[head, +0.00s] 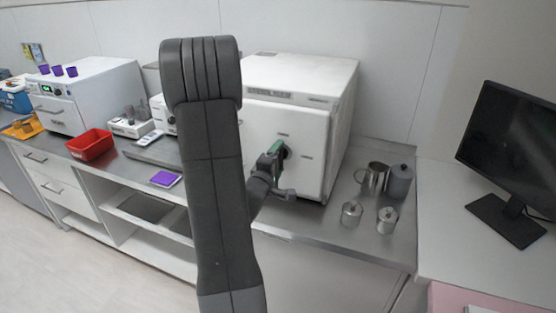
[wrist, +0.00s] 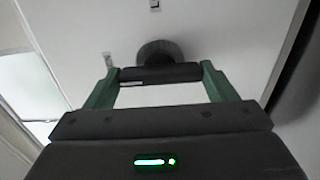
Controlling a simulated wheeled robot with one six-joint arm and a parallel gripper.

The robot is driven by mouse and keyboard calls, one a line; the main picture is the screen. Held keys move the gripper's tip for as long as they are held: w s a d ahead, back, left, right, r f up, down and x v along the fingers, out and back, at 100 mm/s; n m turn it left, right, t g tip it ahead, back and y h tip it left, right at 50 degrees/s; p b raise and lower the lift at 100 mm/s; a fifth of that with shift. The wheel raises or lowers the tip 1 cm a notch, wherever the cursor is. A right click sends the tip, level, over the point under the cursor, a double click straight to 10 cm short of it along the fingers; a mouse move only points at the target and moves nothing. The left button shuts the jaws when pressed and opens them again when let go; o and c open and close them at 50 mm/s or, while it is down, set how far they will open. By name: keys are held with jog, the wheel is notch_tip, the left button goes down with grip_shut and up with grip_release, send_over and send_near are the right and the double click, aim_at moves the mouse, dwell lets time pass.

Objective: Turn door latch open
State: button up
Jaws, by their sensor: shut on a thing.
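The white box-shaped machine (head: 310,110) stands on the steel counter, its front door (head: 305,175) facing me and looking closed. The door latch (head: 286,152) is a dark knob on that door; in the wrist view its round dark base (wrist: 160,50) sits behind a black bar (wrist: 160,73). My gripper (head: 275,158) is at the latch, its green fingers on either side of the bar in the wrist view (wrist: 158,76). It is shut on the latch. In the head view my arm hides the door's left part and most of the grip.
Metal canisters (head: 387,218) and a steel jug (head: 374,178) stand right of the machine, near the counter edge. A monitor (head: 515,150) is farther right. A red bin (head: 90,144) and purple pad (head: 166,178) lie left. Open floor (head: 70,270) is at lower left.

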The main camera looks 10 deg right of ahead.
jog(key=o, duration=1)
jog(key=b+v, duration=0.2)
jog(key=v, duration=1.2)
jog(key=shift+b, duration=0.3)
jog(key=shift+w, duration=0.1)
jog(key=p+x, duration=0.2)
jog(key=x, duration=1.1)
jog(key=shift+w+d+p, duration=0.3)
